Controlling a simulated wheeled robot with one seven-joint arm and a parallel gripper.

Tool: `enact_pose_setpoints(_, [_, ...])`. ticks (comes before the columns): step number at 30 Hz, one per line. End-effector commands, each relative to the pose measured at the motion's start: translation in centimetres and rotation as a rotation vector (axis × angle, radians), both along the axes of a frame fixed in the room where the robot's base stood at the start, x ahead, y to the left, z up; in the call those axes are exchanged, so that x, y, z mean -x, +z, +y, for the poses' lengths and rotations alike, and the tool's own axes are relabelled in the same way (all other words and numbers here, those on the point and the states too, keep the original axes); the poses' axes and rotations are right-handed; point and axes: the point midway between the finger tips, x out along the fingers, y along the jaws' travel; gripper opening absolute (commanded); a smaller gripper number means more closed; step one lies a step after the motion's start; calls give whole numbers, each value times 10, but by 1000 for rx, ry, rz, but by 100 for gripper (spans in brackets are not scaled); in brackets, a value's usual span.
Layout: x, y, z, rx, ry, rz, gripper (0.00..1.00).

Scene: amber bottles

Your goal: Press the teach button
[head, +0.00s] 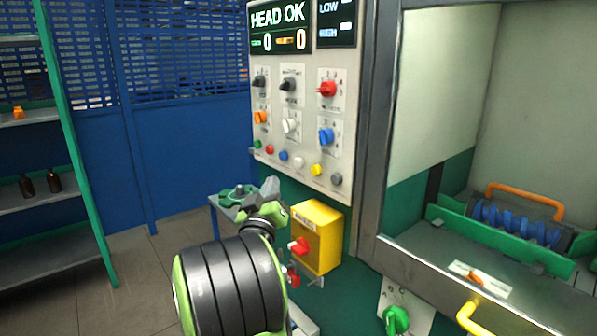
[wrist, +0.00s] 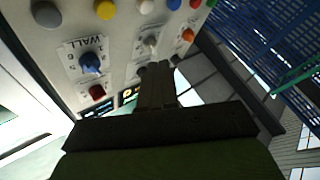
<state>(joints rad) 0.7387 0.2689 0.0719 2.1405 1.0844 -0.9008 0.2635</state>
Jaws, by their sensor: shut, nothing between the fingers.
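The control panel (head: 298,100) carries a bottom row of small round buttons: green (head: 258,144), red (head: 270,149), blue (head: 283,155), white (head: 299,162), yellow (head: 317,169) and grey (head: 336,179). I cannot read which one is labelled teach. In the wrist view the row runs along the top edge, from the grey button (wrist: 47,14) past the yellow button (wrist: 105,8) and the white button (wrist: 147,6). My gripper (head: 268,188) is shut and empty, below the left part of the row in the head view. Its fingers (wrist: 156,72) appear below the white knob; contact is unclear.
Blue (head: 326,136), white (head: 290,125), orange (head: 260,117) and red (head: 328,88) knobs sit above the buttons. A yellow box with a red knob (head: 318,236) juts out below the panel. A machine opening is right; a shelf (head: 40,203) with bottles stands left.

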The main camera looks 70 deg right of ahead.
Motion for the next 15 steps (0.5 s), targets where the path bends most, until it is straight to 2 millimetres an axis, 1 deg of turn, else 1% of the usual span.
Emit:
enact_pose_setpoints(5, [0, 0, 0, -2, 1, 0, 0])
enact_pose_setpoints(8, [2, 2, -4, -3, -1, 2, 0])
enact_pose_setpoints(11, [7, 4, -15, -4, -3, 1, 0])
enact_pose_setpoints(15, [17, 5, -34, -5, -2, 2, 0])
